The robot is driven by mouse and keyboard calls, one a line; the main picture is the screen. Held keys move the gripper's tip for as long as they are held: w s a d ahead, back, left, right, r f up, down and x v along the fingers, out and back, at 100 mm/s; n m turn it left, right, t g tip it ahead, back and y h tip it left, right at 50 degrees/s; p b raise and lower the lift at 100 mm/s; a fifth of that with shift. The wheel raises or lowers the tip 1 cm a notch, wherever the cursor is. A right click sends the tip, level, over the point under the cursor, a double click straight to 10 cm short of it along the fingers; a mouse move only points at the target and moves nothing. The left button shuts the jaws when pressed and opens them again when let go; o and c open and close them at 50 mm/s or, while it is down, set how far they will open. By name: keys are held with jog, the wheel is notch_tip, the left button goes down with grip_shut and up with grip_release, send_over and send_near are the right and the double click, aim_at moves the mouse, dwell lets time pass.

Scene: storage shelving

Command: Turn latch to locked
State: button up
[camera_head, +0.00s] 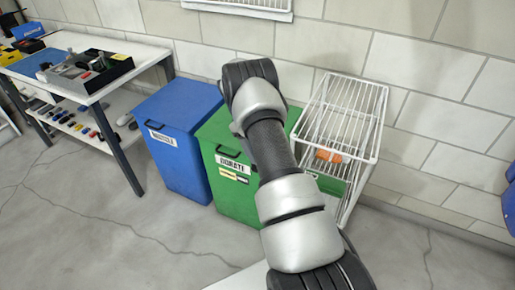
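No latch can be made out in this view. My own arm rises from the bottom centre and bends over in front of the green bin (215,165). My gripper does not show; the far end of the arm hides whatever is behind it. The green bin has a white label reading "DONATE" and a dark handle on its front. A blue bin (180,125) with a white label and a dark handle stands to its left.
A white wire rack (345,115) with orange items (328,156) stands right of the green bin. A workbench (100,92) with a grey tray and tools is at the left, with small items on its lower shelf. The floor in front of the bench and blue bin is clear.

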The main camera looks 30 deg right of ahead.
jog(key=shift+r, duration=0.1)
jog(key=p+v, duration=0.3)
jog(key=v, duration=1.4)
jog(key=shift+p, duration=0.35)
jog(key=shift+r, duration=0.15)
